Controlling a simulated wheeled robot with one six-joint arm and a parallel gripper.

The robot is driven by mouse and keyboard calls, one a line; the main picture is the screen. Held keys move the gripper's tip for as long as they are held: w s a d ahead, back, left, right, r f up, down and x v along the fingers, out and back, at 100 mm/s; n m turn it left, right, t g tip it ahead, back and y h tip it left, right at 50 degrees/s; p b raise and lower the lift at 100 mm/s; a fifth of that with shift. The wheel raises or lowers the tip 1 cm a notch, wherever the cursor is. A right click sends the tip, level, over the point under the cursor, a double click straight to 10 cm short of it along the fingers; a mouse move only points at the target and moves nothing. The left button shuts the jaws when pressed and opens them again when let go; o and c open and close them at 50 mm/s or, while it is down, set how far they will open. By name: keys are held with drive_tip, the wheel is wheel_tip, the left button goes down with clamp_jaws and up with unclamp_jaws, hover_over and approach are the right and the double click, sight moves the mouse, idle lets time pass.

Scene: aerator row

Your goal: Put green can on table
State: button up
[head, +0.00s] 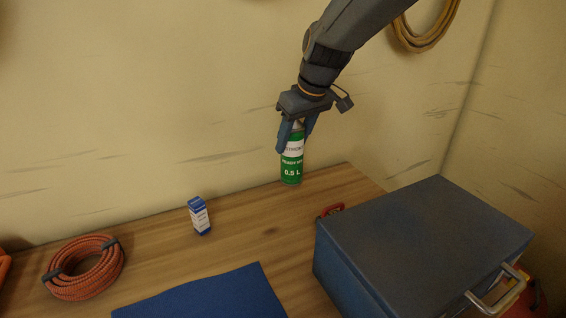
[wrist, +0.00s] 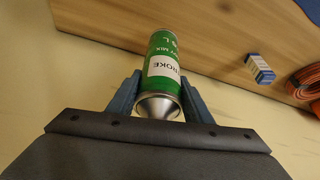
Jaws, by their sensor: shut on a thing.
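The green can (head: 291,168) has a white label band and "0.5 L" printed on it. It is upright at the back edge of the wooden table (head: 240,232), near the wall. My gripper (head: 297,146) comes down from above and is shut on its upper part. The can's top is partly hidden by the fingers in the head view. In the wrist view the can (wrist: 163,68) sits between the two blue fingers (wrist: 160,98), its silver cone end toward the camera. I cannot tell whether its base touches the table.
A small blue and white box (head: 200,216) stands left of the can. A coiled orange cord (head: 85,267) lies at the far left. A blue mat (head: 210,297) lies in front. A large blue metal case (head: 420,245) fills the right. Bare wood lies between the box, mat and case.

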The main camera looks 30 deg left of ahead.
sight(293, 158)
drive_tip(key=shift+f+p, duration=0.55)
drive_tip(key=shift+f, duration=2.4)
drive_tip(key=shift+f, duration=0.2)
drive_tip(key=o, duration=1.2)
drive_tip(key=shift+r, duration=0.1)
drive_tip(key=shift+r, duration=0.2)
drive_tip(key=b+v, duration=0.2)
drive_tip(key=v, duration=0.9)
drive_tip(key=shift+s+d+r, duration=0.1)
drive_tip(key=shift+d+r, duration=0.1)
drive_tip(key=shift+r, duration=0.15)
